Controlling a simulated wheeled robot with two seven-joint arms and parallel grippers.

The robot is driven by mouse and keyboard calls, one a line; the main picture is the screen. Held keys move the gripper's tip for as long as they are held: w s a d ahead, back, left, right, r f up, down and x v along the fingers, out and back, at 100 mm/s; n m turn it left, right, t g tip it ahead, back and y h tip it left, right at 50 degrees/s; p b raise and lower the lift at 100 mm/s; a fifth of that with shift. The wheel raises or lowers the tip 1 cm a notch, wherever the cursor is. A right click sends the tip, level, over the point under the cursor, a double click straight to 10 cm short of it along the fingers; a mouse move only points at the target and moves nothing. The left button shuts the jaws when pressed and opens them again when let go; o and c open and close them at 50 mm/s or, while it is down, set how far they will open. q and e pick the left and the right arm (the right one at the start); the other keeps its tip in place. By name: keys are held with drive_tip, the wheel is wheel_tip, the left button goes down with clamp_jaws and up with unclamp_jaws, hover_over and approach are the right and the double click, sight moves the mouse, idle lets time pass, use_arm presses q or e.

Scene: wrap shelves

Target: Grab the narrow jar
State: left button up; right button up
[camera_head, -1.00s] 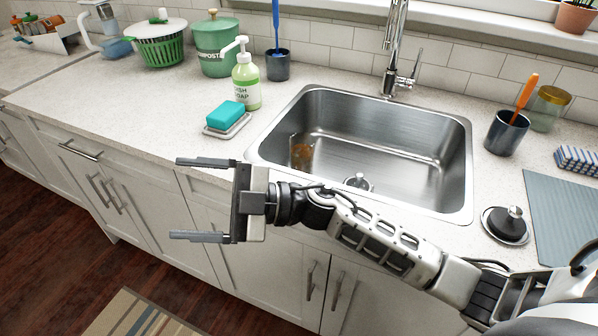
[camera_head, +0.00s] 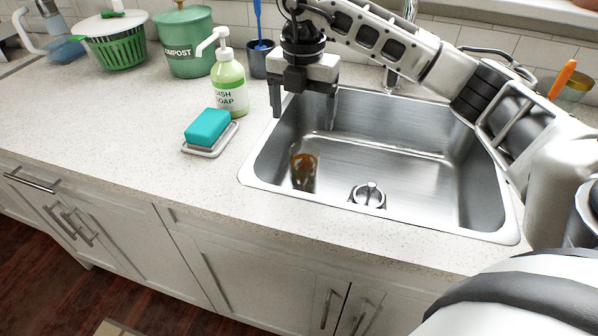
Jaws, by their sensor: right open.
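A narrow glass jar (camera_head: 303,170) with something brown in it stands in the left part of the steel sink, close to the left wall. It looks upright. My right gripper (camera_head: 303,112) is over the sink's back left rim, above and behind the jar. Its fingers are apart and point down, with nothing between them. The gripper and the jar are apart. My left gripper is not in view.
The sink (camera_head: 400,150) has a drain strainer (camera_head: 367,195) in its floor. A green soap bottle (camera_head: 229,85) and a blue sponge (camera_head: 208,127) on a dish stand left of it. A compost bin (camera_head: 185,45) is behind. The front left counter is clear.

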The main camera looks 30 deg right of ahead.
approach(305, 157)
drive_tip(key=s+a+f, duration=0.2)
drive_tip(key=s, duration=0.1)
drive_tip(key=f, duration=0.2)
drive_tip(key=f+p, duration=0.1)
drive_tip(key=f, duration=0.1)
drive_tip(key=shift+w+d+f, duration=0.1)
drive_tip(key=shift+w+d, duration=0.05)
drive_tip(key=shift+w, duration=0.05)
drive_tip(key=shift+f, duration=0.6)
drive_tip(key=c, duration=1.3)
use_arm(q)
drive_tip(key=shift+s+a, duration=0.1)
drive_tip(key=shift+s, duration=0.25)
use_arm(e)
drive_tip(key=shift+w, duration=0.1)
drive_tip(key=shift+c, duration=0.9)
